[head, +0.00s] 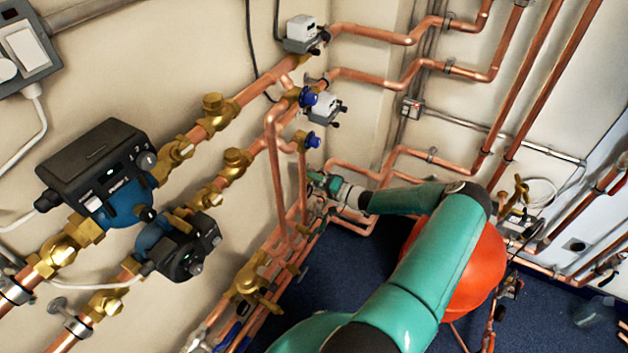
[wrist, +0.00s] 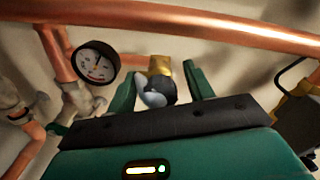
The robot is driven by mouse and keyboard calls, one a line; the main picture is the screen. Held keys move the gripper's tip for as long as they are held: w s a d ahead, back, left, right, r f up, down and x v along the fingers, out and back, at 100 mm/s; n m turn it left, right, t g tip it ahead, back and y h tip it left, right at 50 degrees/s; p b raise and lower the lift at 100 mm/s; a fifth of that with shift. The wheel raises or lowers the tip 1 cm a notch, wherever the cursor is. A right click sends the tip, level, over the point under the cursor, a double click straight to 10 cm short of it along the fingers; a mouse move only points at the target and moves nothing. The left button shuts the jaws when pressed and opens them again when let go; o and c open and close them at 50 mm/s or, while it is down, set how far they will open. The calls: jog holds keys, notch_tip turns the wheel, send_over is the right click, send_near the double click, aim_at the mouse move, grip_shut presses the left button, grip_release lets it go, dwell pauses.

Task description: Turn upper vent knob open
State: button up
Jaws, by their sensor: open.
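My gripper (head: 325,184) is at the pipes by the back wall, at the end of my green arm. In the wrist view my gripper (wrist: 162,80) is open, with one green finger on each side of a small grey and black knob (wrist: 154,93). The knob is in front of a brass fitting (wrist: 160,67). I cannot tell whether the fingers touch it, and its lower part is hidden by the gripper's dark edge. No label shows which vent it belongs to. In the head view my gripper and arm hide this spot.
A round pressure gauge (wrist: 96,62) is left of the fingers, and a copper pipe (wrist: 210,22) crosses above them. A dark box (wrist: 298,122) is close on the right. Two blue-capped valves, the upper (head: 308,97) and lower (head: 312,140), sit above my gripper. An orange vessel (head: 475,270) is beside my arm.

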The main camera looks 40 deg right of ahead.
jog(key=v, duration=1.3)
jog(key=shift+s, duration=0.4)
jog(key=shift+s+d, duration=0.1)
